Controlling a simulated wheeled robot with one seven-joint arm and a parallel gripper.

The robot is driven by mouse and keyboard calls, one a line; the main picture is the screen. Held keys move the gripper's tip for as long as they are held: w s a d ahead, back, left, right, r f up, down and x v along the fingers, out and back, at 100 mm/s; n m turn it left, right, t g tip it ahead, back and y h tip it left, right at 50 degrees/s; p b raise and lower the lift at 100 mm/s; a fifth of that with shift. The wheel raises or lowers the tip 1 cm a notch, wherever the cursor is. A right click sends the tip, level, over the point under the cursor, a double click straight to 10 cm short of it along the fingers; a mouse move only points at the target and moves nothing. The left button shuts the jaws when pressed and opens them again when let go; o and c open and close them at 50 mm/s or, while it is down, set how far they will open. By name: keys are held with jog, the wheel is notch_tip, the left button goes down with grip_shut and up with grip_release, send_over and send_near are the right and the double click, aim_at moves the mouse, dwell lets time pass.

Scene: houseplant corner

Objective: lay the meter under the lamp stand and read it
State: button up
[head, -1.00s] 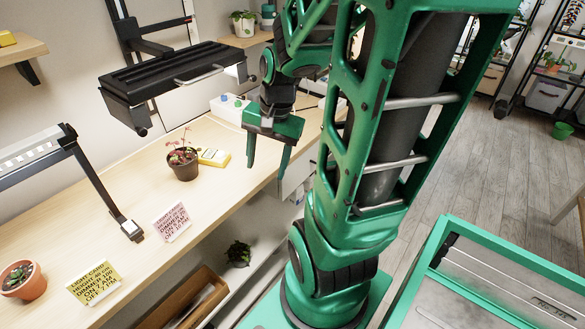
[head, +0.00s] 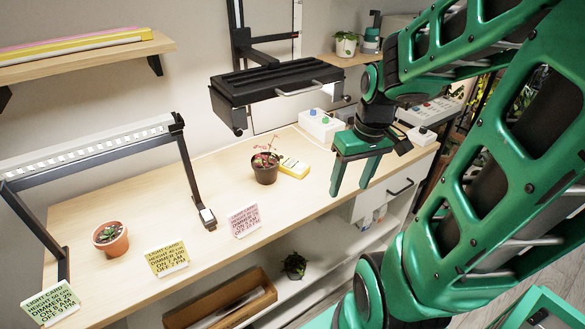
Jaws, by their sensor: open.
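A yellow and white meter (head: 294,167) lies on the wooden bench, just behind and right of a dark brown pot with a reddish plant (head: 265,168). A black lamp (head: 272,82) on an upright stand hangs above that part of the bench. A second lamp stand (head: 92,150) with a lit white strip spans the left part of the bench. My gripper (head: 352,191) is open and empty, fingers pointing down, near the bench's front edge, to the right of the meter and apart from it.
A terracotta pot (head: 110,238) stands under the left lamp stand. A white box with knobs (head: 320,125) is behind the meter. Bare bench lies between the two pots.

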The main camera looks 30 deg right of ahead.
jog(key=w+d+f+n+t+y, duration=0.1)
jog(key=w+f+n+t, duration=0.1)
jog(key=w, duration=0.4)
jog(key=w+d+f+n+t+y, duration=0.1)
jog(key=w+f+n, duration=0.15)
jog(key=w, duration=0.35)
jog(key=n+t+y, duration=0.2)
jog(key=t, duration=0.2)
send_near(290, 162)
jog(key=shift+x, duration=4.35)
jog(key=shift+s+a, duration=0.1)
jog(key=c, duration=1)
jog(key=shift+r, duration=0.1)
jog(key=shift+s+r+n, duration=0.1)
jog(key=shift+r+n, duration=0.15)
jog(key=shift+r, duration=0.3)
notch_tip(290, 162, up, 6)
jog(key=shift+f, duration=0.2)
jog(key=s+d, duration=0.4)
jog(key=s, duration=0.1)
jog(key=s+d, duration=0.4)
jog(key=s, duration=0.1)
jog(key=s+d, duration=0.4)
jog(key=d, duration=0.1)
jog(key=shift+s+d, duration=0.1)
jog(key=shift+s, duration=0.3)
